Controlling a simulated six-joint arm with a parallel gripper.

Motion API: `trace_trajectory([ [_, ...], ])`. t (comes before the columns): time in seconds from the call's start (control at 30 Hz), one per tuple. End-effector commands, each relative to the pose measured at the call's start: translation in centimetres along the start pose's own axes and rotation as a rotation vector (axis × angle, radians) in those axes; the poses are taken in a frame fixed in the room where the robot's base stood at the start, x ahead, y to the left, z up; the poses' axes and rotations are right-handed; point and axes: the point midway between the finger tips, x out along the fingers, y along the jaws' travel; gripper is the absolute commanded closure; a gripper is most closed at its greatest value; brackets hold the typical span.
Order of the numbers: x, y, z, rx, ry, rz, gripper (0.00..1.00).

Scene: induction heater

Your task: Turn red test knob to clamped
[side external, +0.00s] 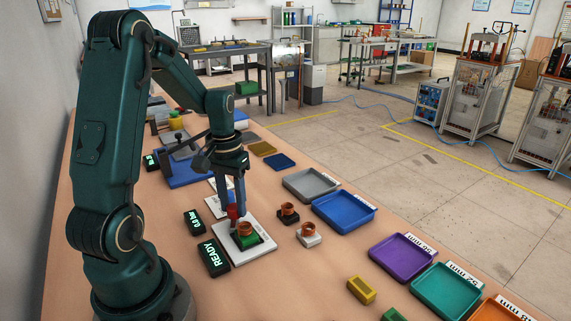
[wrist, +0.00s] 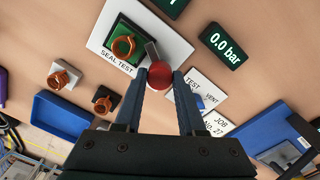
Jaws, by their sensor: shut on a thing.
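The red test knob (wrist: 160,75) sits between my fingertips at the edge of the white seal test plate (wrist: 102,35). It also shows in the side view (side external: 232,213), partly covered by the fingers. My gripper (wrist: 159,77) has its blue fingers shut on the knob; in the side view it points down at the plate (side external: 231,206). A grey bar (wrist: 152,51) lies between the knob and a copper fitting (wrist: 124,47) on the plate's green block (wrist: 122,31). The knob's exact angle is hard to tell. A TEST/VENT label (wrist: 203,88) lies beside my right finger.
Displays read 0.0 bar (wrist: 222,45) and READY (side external: 214,257), close to the plate. Copper fittings on a black block (side external: 288,213) and a white block (side external: 309,236) stand right of it. Several trays, including a blue one (side external: 343,209), line the bench edge. A blue fixture (side external: 190,170) stands behind.

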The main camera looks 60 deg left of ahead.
Motion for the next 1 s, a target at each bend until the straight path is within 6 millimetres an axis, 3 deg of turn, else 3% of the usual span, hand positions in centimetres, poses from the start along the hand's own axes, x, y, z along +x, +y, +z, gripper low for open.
trace_trajectory([
  [0.5,-0.08,0.03,0.02,-0.417,0.01,0.001,1.0],
  [1.0,-0.06,0.04,0.03,-0.552,0.014,0.001,1.0],
])
